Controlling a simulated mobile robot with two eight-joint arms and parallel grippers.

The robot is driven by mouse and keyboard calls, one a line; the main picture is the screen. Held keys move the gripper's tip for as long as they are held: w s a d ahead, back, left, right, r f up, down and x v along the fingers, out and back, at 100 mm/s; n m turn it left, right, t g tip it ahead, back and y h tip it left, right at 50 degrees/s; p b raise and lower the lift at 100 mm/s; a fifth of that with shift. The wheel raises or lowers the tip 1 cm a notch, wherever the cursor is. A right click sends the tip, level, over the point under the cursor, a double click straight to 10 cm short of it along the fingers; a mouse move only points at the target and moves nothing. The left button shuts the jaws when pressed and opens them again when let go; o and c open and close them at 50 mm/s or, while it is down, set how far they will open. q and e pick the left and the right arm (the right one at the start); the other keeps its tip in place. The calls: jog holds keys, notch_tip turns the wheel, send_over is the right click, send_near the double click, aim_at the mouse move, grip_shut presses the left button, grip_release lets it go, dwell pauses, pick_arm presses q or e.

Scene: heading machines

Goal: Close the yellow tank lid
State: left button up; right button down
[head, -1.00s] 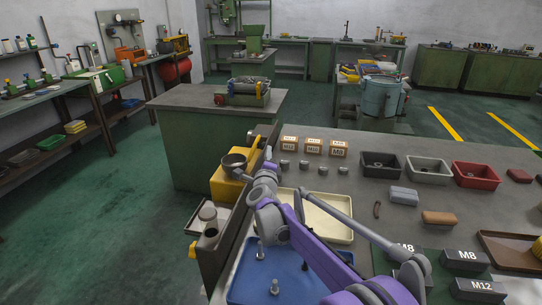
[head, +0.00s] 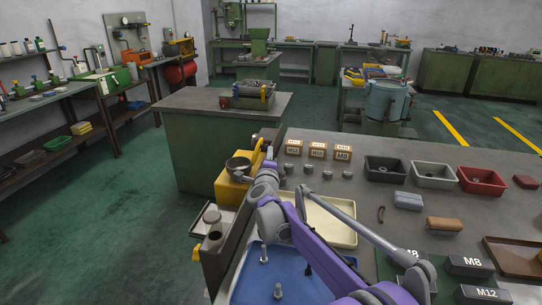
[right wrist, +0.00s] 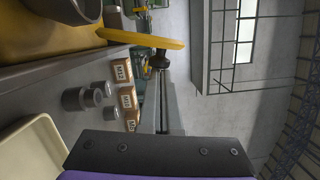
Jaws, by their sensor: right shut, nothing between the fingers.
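The yellow tank (head: 232,191) stands at the left edge of the grey workbench, with a round grey opening (head: 238,165) on top. Its yellow lid (head: 257,154) is raised, standing on edge beside the opening. The lid also shows edge-on as a yellow disc in the right wrist view (right wrist: 140,38), with a dark knob below it. My right gripper (head: 272,165) is shut and empty, close beside the tank and lid. Its fingertips are hard to make out, and I cannot tell whether it touches the lid. My left gripper is not in view.
A cream tray (head: 329,222) and a blue tray (head: 290,279) lie beneath my right arm. Several labelled boxes and metal parts sit right of the tank. Black, grey and red bins (head: 482,180) stand farther right. Open floor lies to the left.

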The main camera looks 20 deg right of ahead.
aim_at(259, 146)
jog(key=shift+w+a+r+n+y, duration=0.3)
jog(key=shift+w+a+r+n, duration=0.2)
jog(key=shift+n, duration=0.5)
jog(key=a+n, duration=0.1)
jog(key=w+r+n, duration=0.1)
jog(key=shift+a+n+g, duration=0.3)
jog(key=shift+a+g, duration=0.05)
jog(key=shift+g, duration=0.05)
jog(key=a+n, duration=0.1)
jog(key=w+n, duration=0.1)
jog(key=shift+w+a+r+n, duration=0.2)
jog(key=shift+a+r+n, duration=0.1)
jog(key=shift+a, duration=0.1)
jog(key=w+a+f+n+g, duration=0.1)
jog(key=a+n, duration=0.1)
jog(key=n, duration=0.1)
jog(key=w+a+f+n+g+h, duration=0.1)
jog(key=w+a+n, duration=0.1)
jog(key=n, duration=0.1)
jog(key=w+a+f+n+p, duration=0.1)
jog(key=w+a+n, duration=0.1)
jog(key=n, duration=0.2)
jog(key=shift+w+a+f+g, duration=0.1)
jog(key=shift+a+f+g, duration=0.15)
jog(key=shift+a+g, duration=0.15)
jog(key=shift+w+a+f, duration=0.15)
jog(key=shift+a+f, duration=0.05)
jog(key=shift+f, duration=0.2)
jog(key=shift+f, duration=0.1)
jog(key=shift+h, duration=0.3)
